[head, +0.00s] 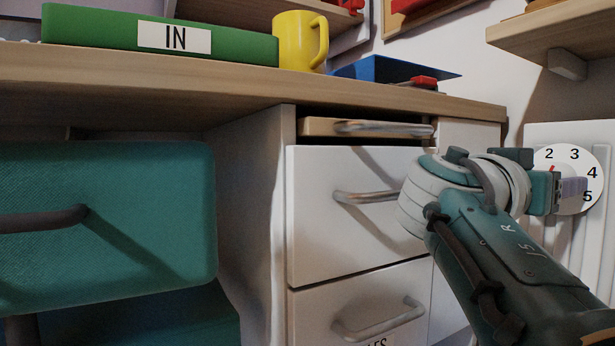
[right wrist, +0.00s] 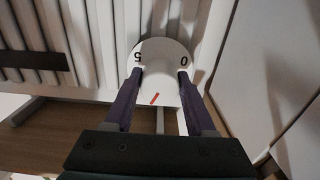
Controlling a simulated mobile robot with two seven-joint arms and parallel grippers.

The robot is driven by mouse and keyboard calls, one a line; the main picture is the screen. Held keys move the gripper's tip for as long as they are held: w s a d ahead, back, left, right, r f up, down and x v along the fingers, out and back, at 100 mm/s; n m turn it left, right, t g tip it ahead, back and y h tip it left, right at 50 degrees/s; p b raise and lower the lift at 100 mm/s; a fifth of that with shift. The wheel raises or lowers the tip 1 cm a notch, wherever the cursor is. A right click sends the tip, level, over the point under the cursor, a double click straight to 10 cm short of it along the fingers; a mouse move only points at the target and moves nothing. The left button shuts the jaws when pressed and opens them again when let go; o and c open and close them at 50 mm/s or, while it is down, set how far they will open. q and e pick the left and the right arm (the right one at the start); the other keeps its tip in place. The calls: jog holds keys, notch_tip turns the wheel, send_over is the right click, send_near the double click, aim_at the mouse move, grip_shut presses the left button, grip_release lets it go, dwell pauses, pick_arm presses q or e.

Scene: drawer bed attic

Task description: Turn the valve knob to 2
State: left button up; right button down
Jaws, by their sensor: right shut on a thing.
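The valve knob (head: 560,165) is at the far right, on a white radiator, with a round white dial numbered 2, 3, 4 and 5 in view. A red mark shows just below the 2, near my gripper. In the right wrist view the white knob (right wrist: 160,58) lies between the two fingers, with a slanted red mark near them and the 5 and 0 on either side. My right gripper (head: 573,187) is shut on the knob, and its fingers show in the wrist view (right wrist: 160,80). It hides part of the dial. My left gripper is not in view.
The desk (head: 400,97) and its white drawer unit (head: 340,240) with metal handles stand left of my right arm. The top drawer (head: 320,128) sticks out slightly. A wooden shelf (head: 560,25) hangs above the radiator (head: 565,240). A teal case (head: 130,200) is at left.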

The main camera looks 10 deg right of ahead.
jog(key=n+p, duration=0.2)
jog(key=n, duration=0.2)
jog(key=shift+r+p, duration=0.15)
jog(key=shift+p, duration=0.2)
jog(key=n+p, duration=0.1)
jog(key=n, duration=0.2)
jog(key=shift+p, duration=0.35)
jog(key=shift+n+p, duration=0.45)
jog(key=shift+n, duration=0.65)
jog(key=shift+f, duration=0.2)
jog(key=shift+c, duration=1.1)
grip_release()
